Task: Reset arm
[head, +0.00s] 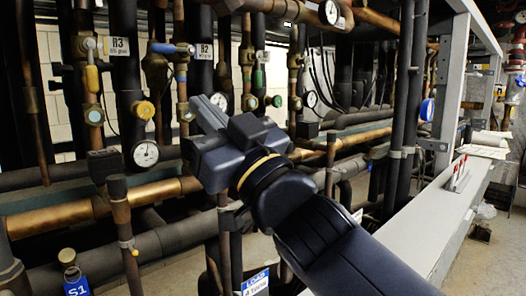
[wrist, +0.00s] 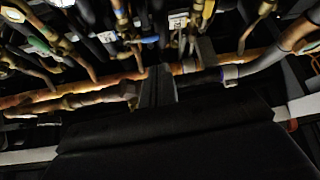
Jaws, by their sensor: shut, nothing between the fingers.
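My dark arm rises from the bottom right of the head view, with a yellow ring near its wrist. My gripper (head: 218,100) is at its far end, in front of the pipe rack, pointing up and to the left. In the wrist view my gripper (wrist: 157,85) shows as a narrow dark shape at the centre, its fingers together. It is shut and holds nothing. Whether any part of it touches a pipe cannot be told from these frames.
Copper pipes (head: 60,217) and black insulated pipes run behind and below the arm. A pressure gauge (head: 145,154) and several valves, one with a yellow handle (head: 92,78), stand to the left. A grey metal beam (head: 425,228) runs along the right; open floor (head: 500,255) lies beyond it.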

